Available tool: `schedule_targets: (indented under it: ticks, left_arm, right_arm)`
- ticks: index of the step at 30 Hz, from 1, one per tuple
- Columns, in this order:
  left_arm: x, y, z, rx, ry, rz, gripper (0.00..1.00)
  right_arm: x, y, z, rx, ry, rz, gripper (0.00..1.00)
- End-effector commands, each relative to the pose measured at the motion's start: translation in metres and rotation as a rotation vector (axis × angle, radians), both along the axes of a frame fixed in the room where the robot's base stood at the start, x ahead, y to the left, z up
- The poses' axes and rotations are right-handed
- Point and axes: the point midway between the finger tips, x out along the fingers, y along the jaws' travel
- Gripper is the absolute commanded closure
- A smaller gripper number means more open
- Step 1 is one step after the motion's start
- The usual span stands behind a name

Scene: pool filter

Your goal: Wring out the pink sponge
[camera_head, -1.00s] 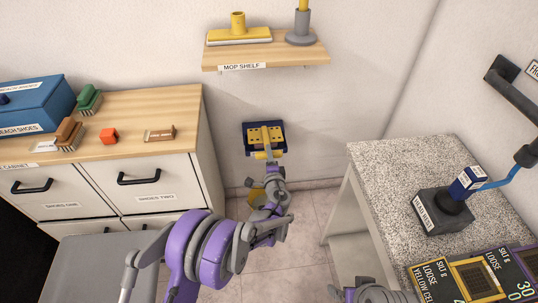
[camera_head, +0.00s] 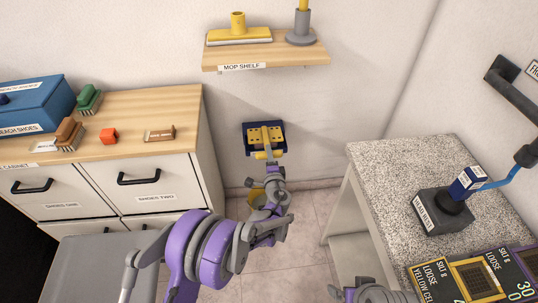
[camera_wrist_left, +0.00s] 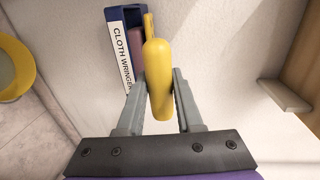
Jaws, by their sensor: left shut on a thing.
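The cloth wringer (camera_head: 282,137) is a dark blue wall unit with a yellow plate, under the mop shelf. Its label reads CLOTH WRINGER in the left wrist view (camera_wrist_left: 122,55). Its yellow handle (camera_wrist_left: 159,75) lies between the fingers of my left gripper (camera_wrist_left: 158,95), which is shut on it. In the head view my left gripper (camera_head: 270,163) is at the wringer's lower front. A dull pink piece (camera_wrist_left: 137,48) shows inside the wringer in the wrist view, partly hidden by the handle; I cannot tell if it is the sponge.
A yellow bucket (camera_head: 256,197) stands on the floor below the wringer, partly behind my arm. The mop shelf (camera_head: 305,58) is above. A shoe cabinet (camera_head: 185,105) is at left and a speckled counter (camera_head: 400,165) at right.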

Motion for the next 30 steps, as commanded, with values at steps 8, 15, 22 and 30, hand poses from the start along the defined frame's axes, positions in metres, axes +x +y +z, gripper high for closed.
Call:
schedule_targets:
  ticks: [8,15,22,30]
  left_arm:
    - [0.0,0.0,0.0,0.0,0.0,0.0,1.0]
    - [-0.002,-0.001,-0.012,0.0,0.001,0.0,1.0]
    - [-0.005,-0.001,-0.034,-0.003,0.001,0.0,1.0]
    - [-0.005,-0.001,-0.034,-0.005,0.003,-0.001,0.38]
  right_arm:
    - [0.0,0.0,0.0,0.0,0.0,0.0,0.0]
    - [0.001,0.0,-0.007,0.0,0.002,0.0,0.0]
    - [0.003,0.0,-0.018,0.0,0.005,0.0,0.0]
    - [0.002,0.0,-0.017,0.0,0.004,0.0,0.0]
